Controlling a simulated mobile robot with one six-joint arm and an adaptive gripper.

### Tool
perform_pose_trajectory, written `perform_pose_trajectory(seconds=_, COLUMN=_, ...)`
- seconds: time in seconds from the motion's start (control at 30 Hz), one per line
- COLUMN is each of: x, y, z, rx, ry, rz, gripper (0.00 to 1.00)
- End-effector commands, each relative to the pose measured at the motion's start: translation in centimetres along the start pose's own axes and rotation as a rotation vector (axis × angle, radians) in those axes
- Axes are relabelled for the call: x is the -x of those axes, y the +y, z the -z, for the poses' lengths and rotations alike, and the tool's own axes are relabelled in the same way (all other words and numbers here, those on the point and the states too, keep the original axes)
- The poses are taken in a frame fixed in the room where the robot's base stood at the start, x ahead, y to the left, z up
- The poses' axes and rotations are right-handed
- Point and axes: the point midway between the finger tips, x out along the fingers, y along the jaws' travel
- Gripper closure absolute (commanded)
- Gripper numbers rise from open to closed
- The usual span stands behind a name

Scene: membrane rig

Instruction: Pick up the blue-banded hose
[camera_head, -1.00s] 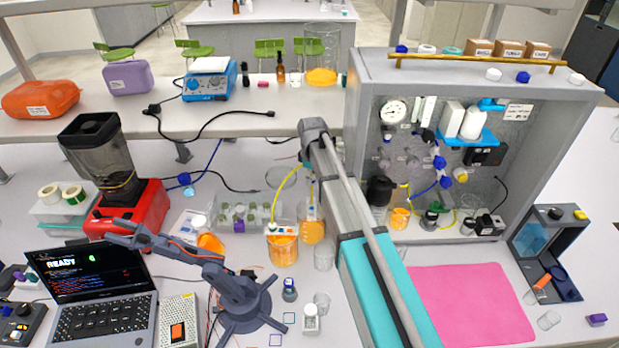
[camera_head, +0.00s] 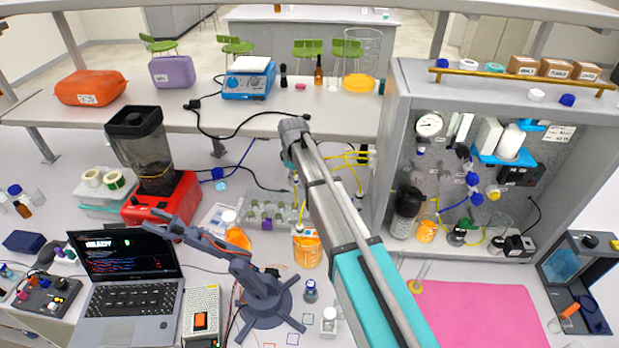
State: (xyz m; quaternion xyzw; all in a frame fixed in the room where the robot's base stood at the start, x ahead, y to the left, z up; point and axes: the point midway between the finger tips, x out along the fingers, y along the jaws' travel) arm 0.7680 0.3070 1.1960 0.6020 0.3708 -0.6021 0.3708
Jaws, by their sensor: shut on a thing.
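My arm (camera_head: 345,240) reaches up from the bottom right to its end joint (camera_head: 293,128) above the bench. My gripper (camera_head: 296,172) is below that joint, mostly hidden by the arm, and its fingertips are not clear. A thin yellow hose (camera_head: 296,187) shows right at the gripper and appears to be held in it, above a beaker of orange liquid (camera_head: 307,250). More yellow hose lengths (camera_head: 346,157) with pale ends show just right of the arm. I cannot make out a blue band on any of them.
A small grey arm (camera_head: 262,285), a laptop (camera_head: 125,275) and a red blender (camera_head: 160,195) stand to the left. A grey rig cabinet (camera_head: 395,120) stands on the right, close to my arm. A pink mat (camera_head: 480,315) lies in front of it.

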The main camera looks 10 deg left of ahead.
Motion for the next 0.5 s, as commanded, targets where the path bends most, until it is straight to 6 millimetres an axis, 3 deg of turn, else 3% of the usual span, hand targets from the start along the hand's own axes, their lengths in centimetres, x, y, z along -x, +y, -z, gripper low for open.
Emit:
perform_pose_trajectory(seconds=0.2, x=0.0, y=-1.1, z=1.7, rx=0.0, ry=0.0, rz=0.0, gripper=0.91)
perform_pose_trajectory(seconds=0.5, x=0.0, y=-1.4, z=2.1, rx=0.0, ry=0.0, rz=0.0, gripper=0.91)
